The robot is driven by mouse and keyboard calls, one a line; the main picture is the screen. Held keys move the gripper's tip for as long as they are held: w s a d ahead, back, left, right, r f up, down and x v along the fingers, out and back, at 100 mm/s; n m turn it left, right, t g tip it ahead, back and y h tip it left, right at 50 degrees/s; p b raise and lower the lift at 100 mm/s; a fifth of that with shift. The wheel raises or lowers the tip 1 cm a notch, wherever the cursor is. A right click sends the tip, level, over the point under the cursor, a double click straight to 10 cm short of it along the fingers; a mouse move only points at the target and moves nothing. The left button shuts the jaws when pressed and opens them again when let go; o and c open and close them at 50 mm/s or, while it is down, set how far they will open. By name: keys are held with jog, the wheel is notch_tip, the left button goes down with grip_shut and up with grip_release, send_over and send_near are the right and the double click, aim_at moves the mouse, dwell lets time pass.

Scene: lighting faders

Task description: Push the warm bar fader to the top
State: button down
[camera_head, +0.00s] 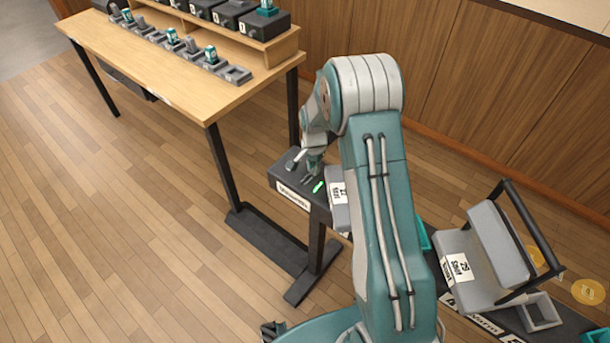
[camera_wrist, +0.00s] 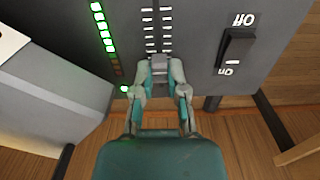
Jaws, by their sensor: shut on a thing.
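The dark fader panel (camera_head: 284,178) stands on a black post in the head view, and its face fills the upper wrist view (camera_wrist: 200,50). A grey fader cap (camera_wrist: 157,60) sits on a track flanked by white tick marks, at the end of the track nearest my gripper's palm. My gripper (camera_wrist: 158,72) has both fingers closed around this cap. In the head view my gripper (camera_head: 314,164) is small over the panel and the cap is hidden. I cannot read a label naming the fader.
A column of lights (camera_wrist: 103,28), mostly green, runs left of the track. A black rocker switch (camera_wrist: 236,48) with on/off labels sits right. A grey box (camera_wrist: 50,105) stands close at left. A wooden table (camera_head: 170,75) with several devices is at upper left.

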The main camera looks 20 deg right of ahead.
jog(key=shift+w+d, duration=0.8)
jog(key=shift+d, duration=0.25)
jog(key=shift+a, duration=0.1)
jog(key=c, duration=0.7)
grip_release()
jog(key=shift+o, duration=0.2)
jog(key=shift+w, duration=0.1)
notch_tip(320, 180, up, 12)
